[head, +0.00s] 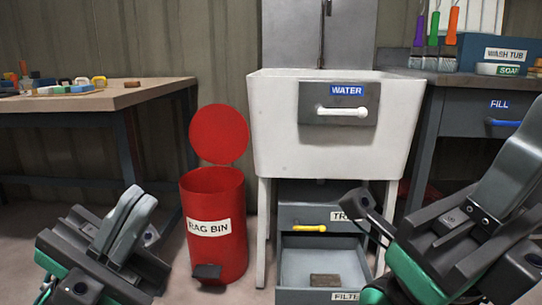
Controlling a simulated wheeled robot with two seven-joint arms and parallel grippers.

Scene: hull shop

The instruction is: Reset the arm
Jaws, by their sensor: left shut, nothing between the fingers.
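My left gripper (136,206) is at the lower left, raised in front of the workbench and left of the red bin. Its two grey fingers lie together, shut, with nothing between them. My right gripper (514,148) is at the lower right, in front of the dark counter.
A red rag bin (213,254) stands with its lid (219,134) up. A white sink (275,125) has a WATER panel. Below it, the FILTER drawer (311,296) is open with a brown block (325,281) inside. A wooden workbench (140,92) is left; a FILL drawer (470,122) is right.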

